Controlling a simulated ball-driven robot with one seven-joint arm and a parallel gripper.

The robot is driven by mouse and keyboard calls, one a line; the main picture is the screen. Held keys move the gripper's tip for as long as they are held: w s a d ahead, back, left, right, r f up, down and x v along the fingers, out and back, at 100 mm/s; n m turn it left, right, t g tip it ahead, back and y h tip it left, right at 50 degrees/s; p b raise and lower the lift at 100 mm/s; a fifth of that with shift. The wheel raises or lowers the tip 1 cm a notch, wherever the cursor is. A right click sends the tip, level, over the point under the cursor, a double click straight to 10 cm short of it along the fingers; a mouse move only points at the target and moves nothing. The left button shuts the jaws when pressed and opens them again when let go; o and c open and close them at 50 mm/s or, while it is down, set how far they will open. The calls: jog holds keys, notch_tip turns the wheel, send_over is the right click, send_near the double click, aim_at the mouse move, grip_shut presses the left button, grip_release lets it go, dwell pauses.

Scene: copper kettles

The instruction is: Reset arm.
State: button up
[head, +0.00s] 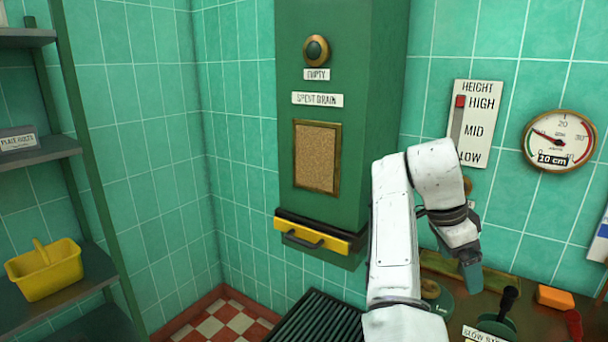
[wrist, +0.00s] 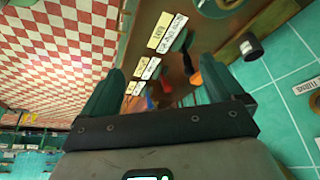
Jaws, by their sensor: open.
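My white arm is raised and bent in the right half of the head view. Its dark wrist and my gripper (head: 471,272) point down over the back of the brown counter (head: 450,268), near the tiled wall. In the wrist view, the two teal fingers of my gripper (wrist: 160,88) stand wide apart. Nothing is held between them. Beyond them the wrist view shows the counter with labels and coloured control handles, seen sideways.
A green cabinet (head: 345,60) labelled "SPENT GRAIN" has a yellow-edged drawer (head: 312,238) beside my arm. A round gauge (head: 558,140) hangs at right. An orange block (head: 555,297) and a black-knobbed lever (head: 508,300) are on the counter. A shelf holds a yellow basket (head: 45,272).

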jog(key=s+d+f+n+b, duration=0.1)
jog(key=s+d+f+n, duration=0.15)
jog(key=s+f, duration=0.45)
jog(key=s+d+f+n+b, duration=0.1)
jog(key=s+d+f+n, duration=0.2)
jog(key=f, duration=0.8)
jog(key=s+d+f+n+b, duration=0.1)
jog(key=s+d+f+n, duration=0.1)
jog(key=s+f, duration=0.55)
jog(key=s+a+f+n+y, duration=0.1)
jog(key=s+a+f+n, duration=0.2)
jog(key=s, duration=0.5)
jog(key=s+a+f+n+y+b, duration=0.1)
jog(key=s+a+f+n+y, duration=0.1)
jog(key=s+f, duration=0.3)
jog(key=s+a+f+n+t+y+b, duration=0.1)
jog(key=s+a+f+n, duration=0.3)
jog(key=s, duration=0.6)
jog(key=shift+s+n, duration=0.35)
jog(key=shift+n, duration=0.2)
jog(key=shift+a, duration=0.1)
